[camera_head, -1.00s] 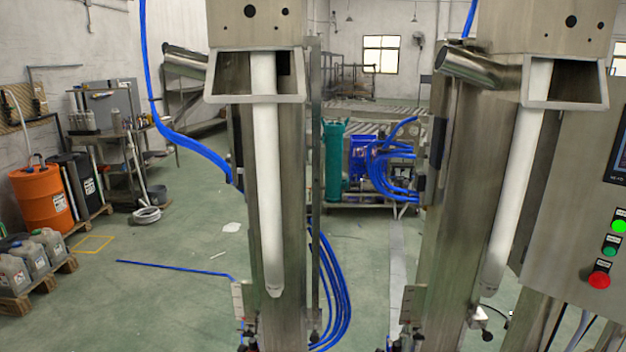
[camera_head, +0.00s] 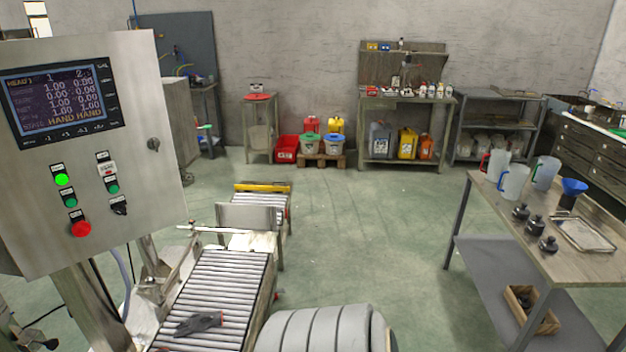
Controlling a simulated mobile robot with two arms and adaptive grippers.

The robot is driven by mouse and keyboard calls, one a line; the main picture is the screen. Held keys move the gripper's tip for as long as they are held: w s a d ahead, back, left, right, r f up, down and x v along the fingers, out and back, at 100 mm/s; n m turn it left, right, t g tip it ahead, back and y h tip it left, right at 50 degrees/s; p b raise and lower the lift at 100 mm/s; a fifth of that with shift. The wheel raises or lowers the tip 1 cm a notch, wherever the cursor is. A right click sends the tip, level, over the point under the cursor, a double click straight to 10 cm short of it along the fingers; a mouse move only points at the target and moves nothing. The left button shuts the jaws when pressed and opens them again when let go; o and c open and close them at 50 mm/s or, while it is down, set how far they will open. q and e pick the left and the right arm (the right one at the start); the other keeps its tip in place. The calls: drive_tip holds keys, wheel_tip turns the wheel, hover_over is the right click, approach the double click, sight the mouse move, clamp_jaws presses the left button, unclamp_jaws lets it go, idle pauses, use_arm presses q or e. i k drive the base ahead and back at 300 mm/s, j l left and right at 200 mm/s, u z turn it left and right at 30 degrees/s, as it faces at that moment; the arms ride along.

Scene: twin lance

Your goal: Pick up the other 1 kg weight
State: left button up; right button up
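Several dark weights stand on the wooden-topped table at the right: one further back (camera_head: 521,211), one in the middle (camera_head: 535,226) and one nearer the front (camera_head: 548,244). They are upright, close together, near the table's left edge. Their markings are too small to read, so I cannot tell which are 1 kg. A small wooden box (camera_head: 530,310) on the lower shelf holds dark items that I cannot make out.
Translucent jugs (camera_head: 513,182), a blue funnel (camera_head: 573,188) and a metal tray (camera_head: 584,236) share the table top (camera_head: 480,184). A control panel (camera_head: 150,200) stands at left. A roller conveyor (camera_head: 222,290) carries a dark glove (camera_head: 197,323). Floor left of the table is clear.

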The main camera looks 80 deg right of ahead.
sight(522, 213)
drive_tip(key=z, duration=3.95)
